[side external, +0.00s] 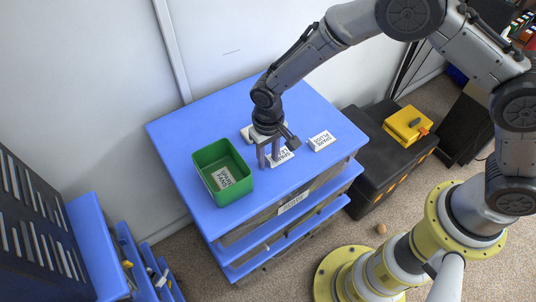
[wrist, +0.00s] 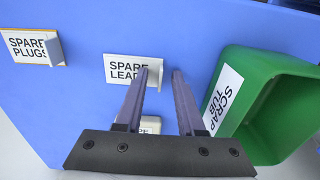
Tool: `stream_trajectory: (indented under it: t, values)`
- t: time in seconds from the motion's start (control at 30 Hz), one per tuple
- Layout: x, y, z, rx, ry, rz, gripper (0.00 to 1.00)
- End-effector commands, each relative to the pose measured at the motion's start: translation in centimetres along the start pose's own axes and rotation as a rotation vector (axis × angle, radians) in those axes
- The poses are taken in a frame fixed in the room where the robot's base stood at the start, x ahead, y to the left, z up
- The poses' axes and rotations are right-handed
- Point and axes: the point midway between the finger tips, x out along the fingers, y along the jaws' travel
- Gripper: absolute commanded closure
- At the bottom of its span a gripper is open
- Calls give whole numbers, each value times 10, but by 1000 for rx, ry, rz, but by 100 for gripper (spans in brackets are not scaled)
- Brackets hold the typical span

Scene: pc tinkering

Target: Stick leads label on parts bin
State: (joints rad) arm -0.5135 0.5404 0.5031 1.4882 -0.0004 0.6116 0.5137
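The white spare leads label (side external: 284,157) lies on the blue cart top, left of the spare plugs label. In the wrist view the label (wrist: 120,68) reads "SPARE LEA…" and has a small upright grey tab at its right end. My gripper (side external: 269,163) points down over it, fingers apart. In the wrist view my gripper (wrist: 160,72) has the tab between or just beyond its fingertips; contact cannot be told. The green bin (side external: 208,155) stands left of my gripper, with a white label reading "SCRAP TUB" on it; the bin (wrist: 235,65) is at the right in the wrist view.
A spare plugs label (side external: 322,140) lies to the right on the blue cart (side external: 185,125). Another white label (wrist: 150,124) is partly hidden behind my gripper. A black case with a yellow box (side external: 406,124) stands right of the cart. The cart's back left corner is clear.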

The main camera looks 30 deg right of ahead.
Motion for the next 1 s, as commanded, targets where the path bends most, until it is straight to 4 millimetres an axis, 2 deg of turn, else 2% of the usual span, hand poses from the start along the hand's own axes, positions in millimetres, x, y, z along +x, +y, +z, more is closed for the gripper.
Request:
stream_trajectory:
  t: [0.13, 0.23, 0.7, 0.83, 1.0]
  values:
    - [-5, 0, 0, 0, 2, -1, 62]
    - [-16, 0, -1, 0, 3, -2, 62]
    - [-111, 0, -1, 0, 3, -2, 62]
    - [-128, 0, -1, 0, 3, -2, 62]
    - [-137, 0, 0, 0, 1, -1, 62]
